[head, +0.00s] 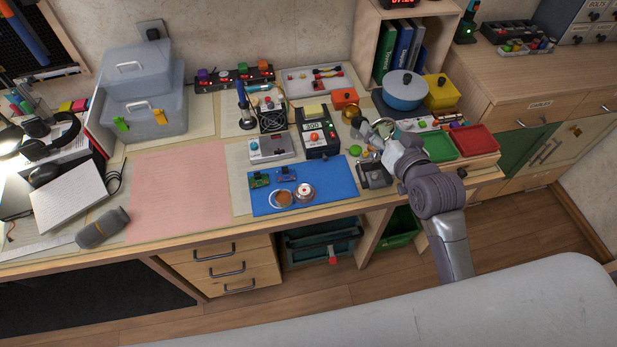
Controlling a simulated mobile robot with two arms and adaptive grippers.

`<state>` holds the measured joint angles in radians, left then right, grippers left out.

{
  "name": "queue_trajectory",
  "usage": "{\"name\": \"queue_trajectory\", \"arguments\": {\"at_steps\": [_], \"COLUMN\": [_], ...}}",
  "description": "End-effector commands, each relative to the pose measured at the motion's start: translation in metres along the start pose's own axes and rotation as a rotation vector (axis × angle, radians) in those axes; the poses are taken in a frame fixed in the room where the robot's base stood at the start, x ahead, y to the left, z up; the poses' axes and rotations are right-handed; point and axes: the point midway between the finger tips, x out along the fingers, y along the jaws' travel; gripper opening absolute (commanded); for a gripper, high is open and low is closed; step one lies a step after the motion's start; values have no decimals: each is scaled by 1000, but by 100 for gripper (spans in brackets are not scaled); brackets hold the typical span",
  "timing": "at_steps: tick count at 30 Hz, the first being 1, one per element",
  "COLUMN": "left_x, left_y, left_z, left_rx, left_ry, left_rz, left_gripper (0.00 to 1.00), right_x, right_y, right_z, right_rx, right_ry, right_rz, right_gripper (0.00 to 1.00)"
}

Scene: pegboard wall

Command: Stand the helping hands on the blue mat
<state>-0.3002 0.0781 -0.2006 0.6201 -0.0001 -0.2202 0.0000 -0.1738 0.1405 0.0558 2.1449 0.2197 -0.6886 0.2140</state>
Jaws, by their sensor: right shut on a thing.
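The blue mat (318,201) lies flat at the front of the bench. Small circuit boards (272,178), a coil of wire (282,199) and a small round tin (305,193) rest on it. My right gripper (376,135) is beyond the mat's right side, above the bench. It is shut on the helping hands (383,122), whose pale ring shows by the fingers. The gripper and wrist hide much of them, and I cannot tell if they touch the bench. My left gripper is not in view.
Green (438,148) and red (474,140) trays lie right.

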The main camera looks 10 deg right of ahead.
Motion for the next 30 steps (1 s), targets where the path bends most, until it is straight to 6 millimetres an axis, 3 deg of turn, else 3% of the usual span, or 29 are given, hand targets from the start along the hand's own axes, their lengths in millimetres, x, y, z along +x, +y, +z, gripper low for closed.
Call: {"name": "queue_trajectory", "arguments": {"at_steps": [5, 18, 25, 30], "left_x": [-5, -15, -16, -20], "left_y": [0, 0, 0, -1], "left_z": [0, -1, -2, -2], "left_rx": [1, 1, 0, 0], "left_ry": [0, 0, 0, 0], "left_rz": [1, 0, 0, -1], "left_gripper": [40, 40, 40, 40], "right_x": [18, 92, 105, 111], "right_y": [-12, -53, -59, -53], "right_z": [6, 47, 56, 78], "right_rx": [5, 4, 0, 0], "right_ry": [2, 3, 4, 0], "right_rz": [-3, -3, -2, -1], "right_gripper": [0, 0, 0, 0]}}
